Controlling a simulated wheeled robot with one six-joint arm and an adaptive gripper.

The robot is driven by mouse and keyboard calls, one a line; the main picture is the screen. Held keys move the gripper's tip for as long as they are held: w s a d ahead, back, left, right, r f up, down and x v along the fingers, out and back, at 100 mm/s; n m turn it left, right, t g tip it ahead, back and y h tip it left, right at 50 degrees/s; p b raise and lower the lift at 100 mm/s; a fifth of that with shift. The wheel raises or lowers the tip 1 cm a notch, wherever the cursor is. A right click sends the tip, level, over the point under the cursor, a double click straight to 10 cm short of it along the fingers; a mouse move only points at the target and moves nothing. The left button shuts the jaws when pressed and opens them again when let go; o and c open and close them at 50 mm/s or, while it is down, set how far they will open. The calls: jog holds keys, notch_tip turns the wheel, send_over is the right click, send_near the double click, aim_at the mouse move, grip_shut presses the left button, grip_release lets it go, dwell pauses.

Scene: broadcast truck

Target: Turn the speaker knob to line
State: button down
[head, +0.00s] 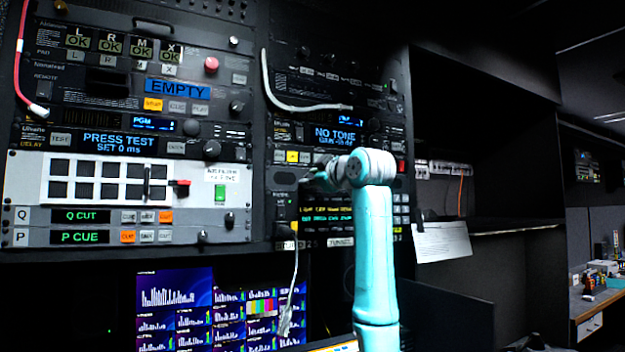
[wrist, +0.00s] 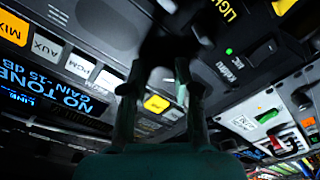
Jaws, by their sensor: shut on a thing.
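My gripper (wrist: 161,68) is at the right-hand rack, its two dark fingers reaching up from the bottom of the wrist view. It is shut on a dark knob (wrist: 168,42), which shows only as a dark shape between and beyond the fingertips. I cannot read the knob's pointer or the marks around it. In the head view my gripper (head: 313,179) is at the panel below the NO TONE display, and my teal arm and wrist hide much of it. The knob cannot be made out there.
The NO TONE display (head: 336,135) is above my wrist; in the wrist view, MIX, AUX and PGM buttons are at left. A white cable (head: 297,107) loops above, and another cable (head: 295,275) hangs below. The left rack (head: 130,232) holds more knobs and buttons.

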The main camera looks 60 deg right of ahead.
jog(key=m, duration=0.4)
jog(key=shift+m, duration=0.3)
jog(key=m, duration=0.3)
jog(key=shift+m, duration=0.4)
jog(key=m, duration=0.4)
jog(key=shift+m+h, duration=0.4)
jog(key=m, duration=0.3)
jog(key=shift+m, duration=0.4)
jog(key=m, duration=0.4)
jog(key=shift+f+m+g, duration=0.1)
jog(key=shift+m+g, duration=0.2)
jog(key=shift+m, duration=0.1)
jog(key=m, duration=0.3)
jog(key=shift+m+h, duration=0.3)
jog(key=shift+m, duration=0.1)
jog(key=m, duration=0.4)
jog(key=shift+f+m, duration=0.1)
jog(key=shift+m, duration=2.1)
